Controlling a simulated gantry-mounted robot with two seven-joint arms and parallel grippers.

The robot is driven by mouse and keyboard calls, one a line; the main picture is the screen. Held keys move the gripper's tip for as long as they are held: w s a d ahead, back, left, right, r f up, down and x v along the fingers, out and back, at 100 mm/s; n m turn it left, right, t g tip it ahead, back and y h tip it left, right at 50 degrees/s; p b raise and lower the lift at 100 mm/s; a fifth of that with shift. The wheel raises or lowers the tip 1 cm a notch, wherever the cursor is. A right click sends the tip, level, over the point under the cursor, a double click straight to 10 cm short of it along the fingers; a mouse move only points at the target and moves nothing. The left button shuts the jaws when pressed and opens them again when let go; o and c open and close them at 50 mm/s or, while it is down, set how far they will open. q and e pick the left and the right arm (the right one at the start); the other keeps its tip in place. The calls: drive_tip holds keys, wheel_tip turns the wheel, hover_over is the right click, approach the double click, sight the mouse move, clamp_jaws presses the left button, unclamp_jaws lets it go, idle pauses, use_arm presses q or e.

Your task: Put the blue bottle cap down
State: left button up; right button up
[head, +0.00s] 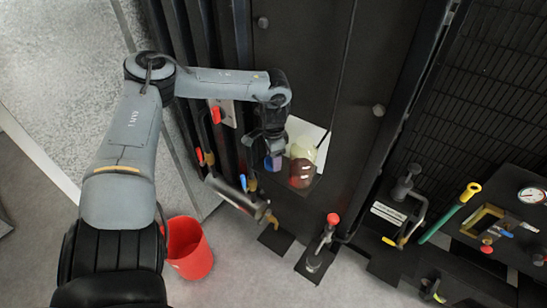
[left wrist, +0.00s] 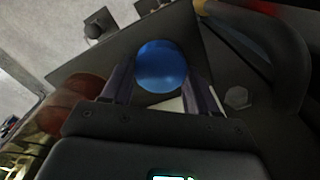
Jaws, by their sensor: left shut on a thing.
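The blue bottle cap (left wrist: 161,66) shows as a round, shiny blue face between the two fingers of my left gripper (left wrist: 160,88) in the left wrist view. The fingers are closed on its sides. In the head view my left gripper (head: 273,162) points down in front of the dark cabinet panel, just left of a brown and pale yellow container (head: 302,172). Only a little blue shows at the fingertips there, so the cap is mostly hidden. My right gripper is in neither view.
A white sheet or plate (head: 322,139) lies behind the container. Pipes and valves with red and blue handles (head: 240,196) crowd the area below and left of my gripper. A red bucket (head: 187,250) stands on the floor. A red-topped fitting (head: 325,240) stands lower right.

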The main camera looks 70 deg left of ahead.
use_arm(q)
drive_tip(key=shift+f, duration=0.15)
drive_tip(key=shift+f, duration=0.15)
drive_tip(key=o, duration=1.2)
drive_tip(key=shift+c, duration=0.2)
drive_tip(key=shift+r, duration=0.35)
wheel_tip(320, 180, up, 12)
drive_tip(key=shift+f, duration=0.15)
